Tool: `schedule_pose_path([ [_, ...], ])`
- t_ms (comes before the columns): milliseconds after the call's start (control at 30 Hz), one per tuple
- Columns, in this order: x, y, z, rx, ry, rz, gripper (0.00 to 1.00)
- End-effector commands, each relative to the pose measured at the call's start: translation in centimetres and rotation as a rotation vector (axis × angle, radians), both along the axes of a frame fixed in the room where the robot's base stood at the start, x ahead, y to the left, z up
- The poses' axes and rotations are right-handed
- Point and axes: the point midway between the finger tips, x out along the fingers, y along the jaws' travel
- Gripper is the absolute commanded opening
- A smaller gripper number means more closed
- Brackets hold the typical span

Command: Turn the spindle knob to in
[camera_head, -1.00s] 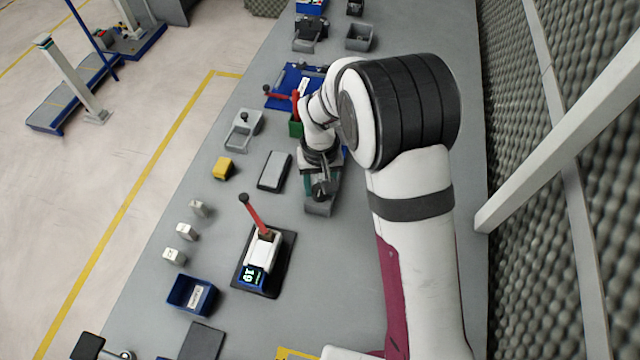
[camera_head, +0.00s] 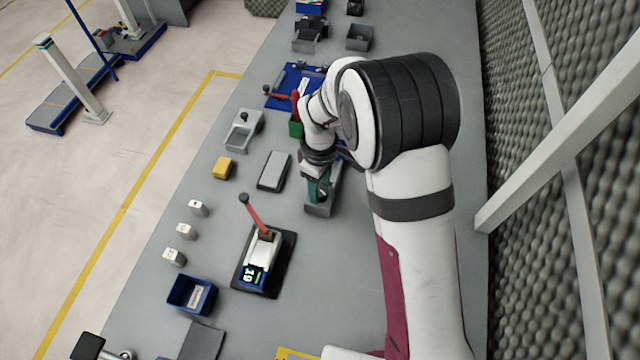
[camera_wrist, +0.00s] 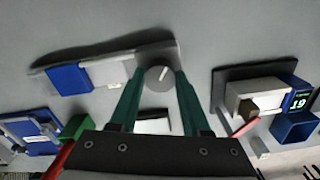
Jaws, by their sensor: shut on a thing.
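The spindle knob (camera_wrist: 158,79) is a round grey dial with a pale pointer line, at the end of a grey fixture (camera_wrist: 115,72) that also bears a white block and a blue block. The pointer leans up and to the right in the wrist view. My gripper (camera_wrist: 157,84) has green fingers, one on each side of the knob, and is shut on it. In the head view my gripper (camera_head: 319,192) is low over the grey fixture (camera_head: 322,209); the knob is hidden there by the gripper and wrist. Any markings around the knob are too small to read.
A red-lever device (camera_head: 262,262) with a lit display stands in front, near a blue bin (camera_head: 191,294). A grey box (camera_head: 274,171) and yellow block (camera_head: 223,168) lie left of my gripper. A blue tray (camera_head: 290,85) stands behind. A foam wall (camera_head: 530,200) bounds the right.

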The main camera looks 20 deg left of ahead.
Motion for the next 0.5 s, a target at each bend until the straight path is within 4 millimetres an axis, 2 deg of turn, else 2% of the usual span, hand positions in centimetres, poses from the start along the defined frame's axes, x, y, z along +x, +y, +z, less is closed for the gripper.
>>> schedule_pose_path([
  [500,-0.04,-0.01,0.06,0.0,0.001,0.483,0.0],
])
